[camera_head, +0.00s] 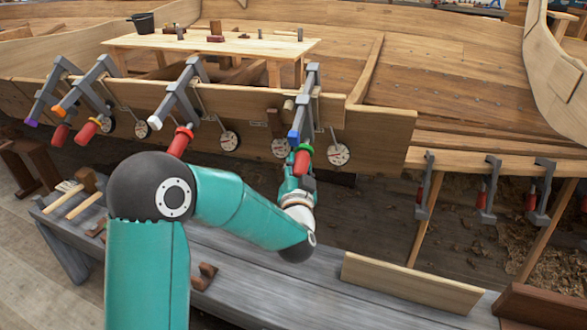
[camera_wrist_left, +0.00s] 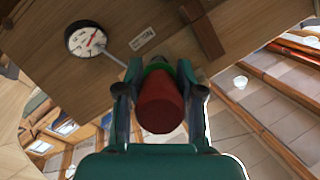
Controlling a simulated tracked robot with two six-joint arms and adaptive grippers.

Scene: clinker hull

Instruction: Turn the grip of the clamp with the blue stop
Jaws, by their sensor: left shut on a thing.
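The clamp with the blue stop (camera_head: 294,137) hangs on the hull's plank edge, right of the other clamps in that row. Its grey bar (camera_head: 312,82) slopes up from the plank. Its red grip (camera_head: 301,165) has a green collar and hangs below the plank. My left gripper (camera_head: 300,177) reaches up from below and is shut on this red grip. In the left wrist view the red grip (camera_wrist_left: 160,105) lies between the two fingers of my left gripper (camera_wrist_left: 160,72), with the green collar beyond it. My right gripper is not in view.
Other clamps with orange (camera_head: 58,110), purple (camera_head: 32,122) and pale (camera_head: 155,123) stops hang to the left. Round dials (camera_head: 339,154) hang along the plank, close to the gripper. A grey bench (camera_head: 240,283) with a mallet and wood pieces lies below my arm.

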